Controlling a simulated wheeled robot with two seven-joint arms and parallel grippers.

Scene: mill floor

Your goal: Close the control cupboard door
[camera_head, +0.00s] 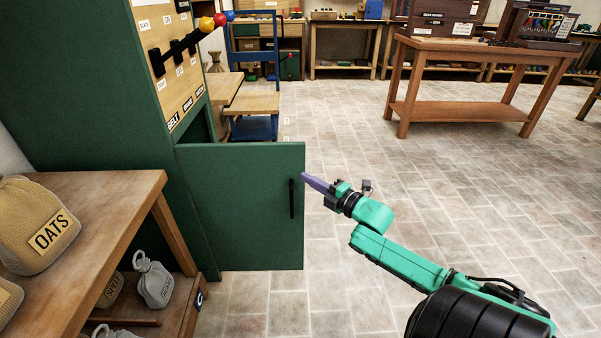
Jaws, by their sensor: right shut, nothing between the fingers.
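The control cupboard (110,80) is a tall green cabinet at the left, with a wooden lever panel (172,60) on its upper front. Its green door (240,205) stands open, swung out to the right from the cabinet's lower part. A black vertical handle (292,199) is near the door's free edge. My right gripper (307,178), with purple fingers, is shut and empty. Its tips are at the door's free edge, near the top, right of the handle; I cannot tell whether they touch it. My left gripper is not in view.
A wooden shelf (90,190) with an oats sack (40,225) and a small grey sack (153,282) stands at the lower left, close to the cupboard. A wooden table (480,52) stands at the back right. The tiled floor right of the door is clear.

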